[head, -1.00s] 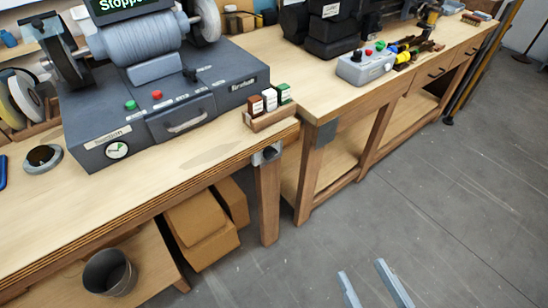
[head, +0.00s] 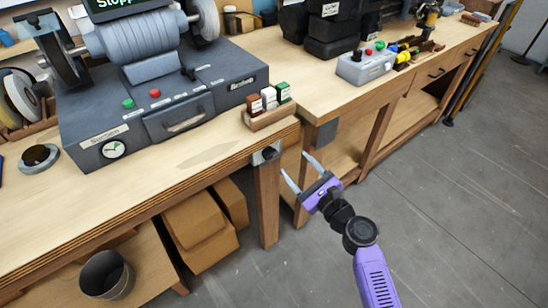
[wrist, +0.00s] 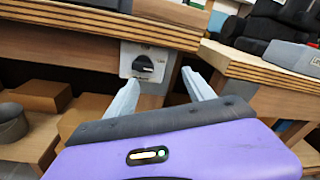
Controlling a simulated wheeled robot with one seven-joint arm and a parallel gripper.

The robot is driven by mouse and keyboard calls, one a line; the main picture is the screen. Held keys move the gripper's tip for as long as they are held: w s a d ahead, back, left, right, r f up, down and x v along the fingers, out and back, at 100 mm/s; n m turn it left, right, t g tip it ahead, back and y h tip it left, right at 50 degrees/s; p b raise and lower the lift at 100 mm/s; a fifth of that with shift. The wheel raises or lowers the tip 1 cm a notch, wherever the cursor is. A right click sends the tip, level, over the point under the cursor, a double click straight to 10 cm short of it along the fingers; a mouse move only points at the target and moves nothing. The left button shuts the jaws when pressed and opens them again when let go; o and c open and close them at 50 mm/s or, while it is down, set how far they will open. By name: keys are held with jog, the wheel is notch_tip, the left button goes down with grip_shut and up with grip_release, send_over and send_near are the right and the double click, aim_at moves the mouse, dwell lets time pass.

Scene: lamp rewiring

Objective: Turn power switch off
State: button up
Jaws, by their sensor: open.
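A rotary switch (head: 266,154) is mounted under the front edge of the left bench, near its right corner. In the wrist view its black knob (wrist: 143,65) sits on a pale plate, with small lettering too blurred to read. My gripper (head: 295,163) is open and empty, just to the right of the switch in the head view. In the wrist view its two fingers (wrist: 161,76) point toward the bench, the left fingertip just below the knob and the right one beside the plate. No contact is clear.
A bench grinder (head: 160,110) with green and red buttons stands on the left bench; its display shows "Stopped". A small wooden rack (head: 270,117) stands near the corner. A second bench (head: 330,112) adjoins at right. Cardboard boxes (head: 200,230) sit below. Open floor lies in front.

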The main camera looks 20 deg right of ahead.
aim_at(272, 156)
jog(key=w+a+m, duration=0.1)
jog(key=w, duration=0.1)
jog(key=w+a+m+y, duration=0.1)
jog(key=w+a, duration=0.1)
jog(key=w+a+m, duration=0.1)
jog(key=w+m, duration=0.1)
jog(key=w, duration=0.1)
jog(key=shift+a+f+y+b, duration=0.2)
jog(key=shift+f+y+b, duration=0.1)
jog(key=shift+f, duration=0.1)
jog(key=shift+s, duration=0.1)
grip_shut()
